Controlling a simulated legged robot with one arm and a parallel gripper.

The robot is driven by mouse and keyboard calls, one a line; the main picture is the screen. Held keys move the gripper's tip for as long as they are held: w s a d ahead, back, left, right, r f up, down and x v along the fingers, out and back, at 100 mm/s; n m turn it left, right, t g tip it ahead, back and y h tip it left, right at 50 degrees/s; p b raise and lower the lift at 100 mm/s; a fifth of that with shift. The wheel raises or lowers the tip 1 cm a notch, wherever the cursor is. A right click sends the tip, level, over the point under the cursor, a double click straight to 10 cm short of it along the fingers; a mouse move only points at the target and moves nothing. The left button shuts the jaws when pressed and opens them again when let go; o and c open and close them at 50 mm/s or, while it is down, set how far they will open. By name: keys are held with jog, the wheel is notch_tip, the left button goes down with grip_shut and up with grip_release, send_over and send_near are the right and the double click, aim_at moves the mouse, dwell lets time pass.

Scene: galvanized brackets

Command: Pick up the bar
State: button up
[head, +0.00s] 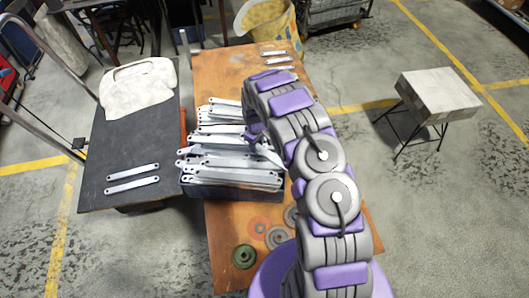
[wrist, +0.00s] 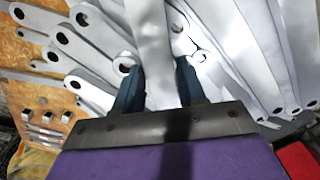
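Many grey metal bars with holed ends (head: 228,175) lie in a loose pile over a dark bin (head: 235,193) on the wooden table. My gripper (head: 262,142) is at the right part of this pile, partly hidden by my arm in the head view. In the wrist view, the two dark fingers of my gripper (wrist: 158,88) stand on either side of one bar (wrist: 152,45). The bar fills the gap between them, and its lower end is hidden by the gripper body. Other bars (wrist: 255,55) lie close around on both sides.
Small brackets (head: 273,53) lie at the wooden table's far end (head: 215,65). Round parts (head: 243,257) lie near its front. A block on a stand (head: 436,92) is at right, with clear floor around.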

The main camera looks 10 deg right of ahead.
grip_shut()
dwell(0.3)
